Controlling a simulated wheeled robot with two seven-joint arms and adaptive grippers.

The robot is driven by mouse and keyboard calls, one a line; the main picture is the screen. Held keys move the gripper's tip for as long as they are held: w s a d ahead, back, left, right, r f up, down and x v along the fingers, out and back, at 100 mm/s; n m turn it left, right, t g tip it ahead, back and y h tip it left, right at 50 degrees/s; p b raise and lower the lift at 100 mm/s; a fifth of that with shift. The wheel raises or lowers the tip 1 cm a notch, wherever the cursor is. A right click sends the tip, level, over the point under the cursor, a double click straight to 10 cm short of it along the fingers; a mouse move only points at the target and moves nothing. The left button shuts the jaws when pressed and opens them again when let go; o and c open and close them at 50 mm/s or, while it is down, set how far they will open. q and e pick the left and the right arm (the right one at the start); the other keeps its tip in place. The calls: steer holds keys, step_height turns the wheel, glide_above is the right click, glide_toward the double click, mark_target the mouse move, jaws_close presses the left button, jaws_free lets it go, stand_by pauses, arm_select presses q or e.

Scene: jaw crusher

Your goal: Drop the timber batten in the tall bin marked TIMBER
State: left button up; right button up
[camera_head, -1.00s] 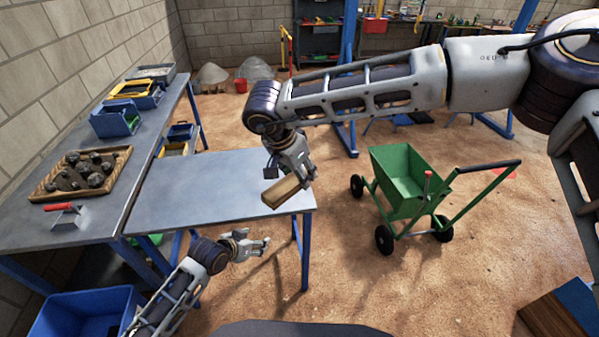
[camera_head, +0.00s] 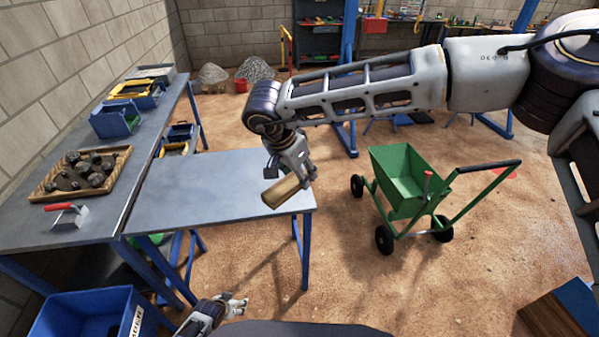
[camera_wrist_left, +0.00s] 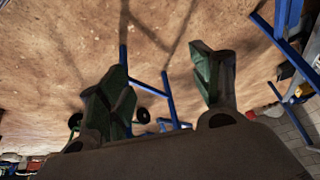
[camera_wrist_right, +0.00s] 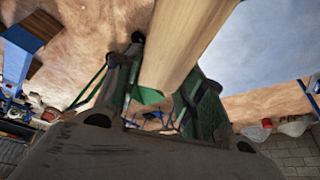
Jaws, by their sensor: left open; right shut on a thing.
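The timber batten (camera_head: 282,192) is a short pale wooden bar. My right gripper (camera_head: 296,174) is shut on it and holds it above the right end of the grey-blue table. The batten also shows large in the right wrist view (camera_wrist_right: 185,45), between the fingers. My left gripper (camera_head: 236,306) is open and empty, low at the bottom of the head view; its spread fingers show in the left wrist view (camera_wrist_left: 165,95). A blue bin (camera_head: 68,312) at the lower left carries a white label that I cannot read. I cannot make out a bin marked TIMBER.
A green wheeled cart (camera_head: 405,185) stands right of the table (camera_head: 190,190). A tray of stones (camera_head: 48,188) and a red-handled trowel (camera_head: 66,214) lie on the left bench. A brown wooden board (camera_head: 550,318) and a blue piece show at the lower right. Sandy floor is open between.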

arm_select(q)
steer(key=s+f+g, duration=0.1)
steer(key=s+f, duration=0.5)
steer(key=s, duration=0.5)
steer(key=s+a+f+g, duration=0.1)
steer(key=s+f+g, duration=0.1)
steer(key=s+f, duration=0.5)
steer(key=s+f+g, duration=0.1)
steer(key=s+f, duration=0.6)
steer(key=s, duration=0.8)
steer(key=shift+s+a+y, duration=0.15)
steer(key=shift+s+y, duration=0.25)
steer(key=shift+f, duration=0.1)
